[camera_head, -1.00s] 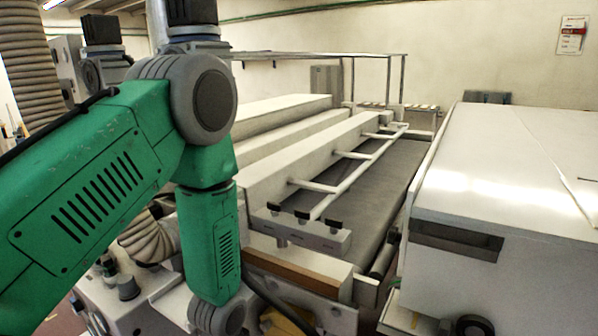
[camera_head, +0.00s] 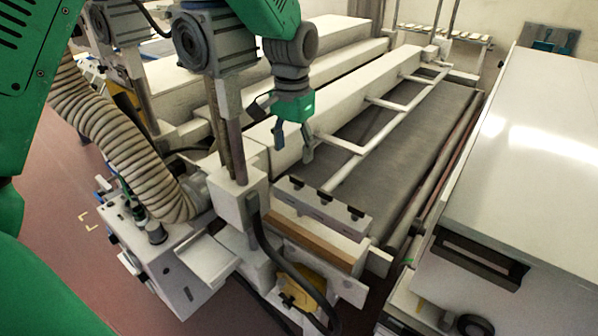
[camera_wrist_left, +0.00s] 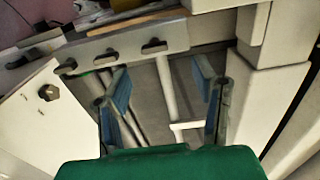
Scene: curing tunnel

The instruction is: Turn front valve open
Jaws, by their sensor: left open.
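Several small black valve handles stand in a row on a grey block (camera_head: 322,207) at the near end of the conveyor frame; one valve handle (camera_head: 325,197) is mid-row. I cannot tell which is the front valve. The block also shows at the top left of the left wrist view (camera_wrist_left: 130,46), with a handle (camera_wrist_left: 154,46) at its right end. My left gripper (camera_head: 292,138) is open and empty, above and behind the block, apart from the handles. In the left wrist view its blue-padded fingers (camera_wrist_left: 160,84) are spread over the frame. My right gripper is out of view.
A white cabinet (camera_head: 540,150) stands at the right. A ribbed hose (camera_head: 125,145) and a post (camera_head: 228,125) stand left of the block. A white rail (camera_head: 365,150) runs over the dark belt (camera_head: 425,125). A yellow part (camera_head: 305,290) sits below.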

